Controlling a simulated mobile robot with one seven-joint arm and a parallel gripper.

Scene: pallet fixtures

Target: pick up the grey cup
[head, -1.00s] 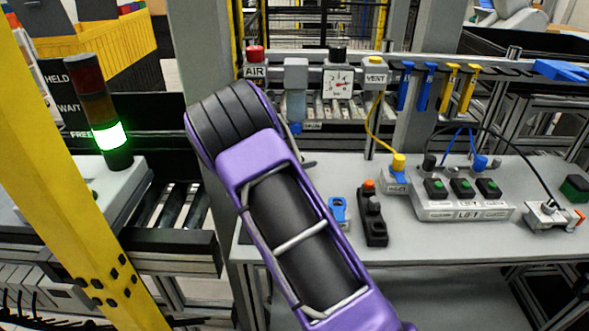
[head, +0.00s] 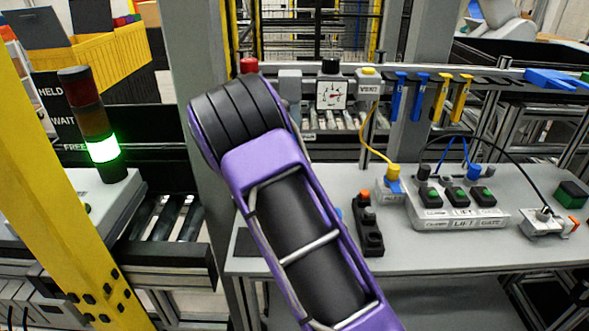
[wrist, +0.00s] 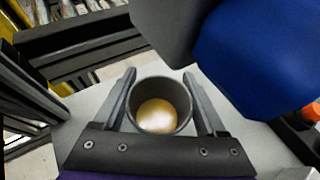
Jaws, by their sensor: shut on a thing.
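The grey cup (wrist: 134,112) is in the wrist view, seen from above into its round mouth, with a pale golden glow at its bottom. My gripper (wrist: 159,75) is shut on the cup, with one dark finger along each side of it. A light grey surface shows below the cup; I cannot tell whether the cup touches it. In the head view my purple arm hides the gripper and the cup.
A large blue part (wrist: 258,55) and a dark grey part hang close beside the cup at upper right. The grey bench (head: 430,250) carries a black control box (head: 368,228) and a button box (head: 455,205). A gauge (head: 331,94) stands behind. A yellow post (head: 60,180) is at left.

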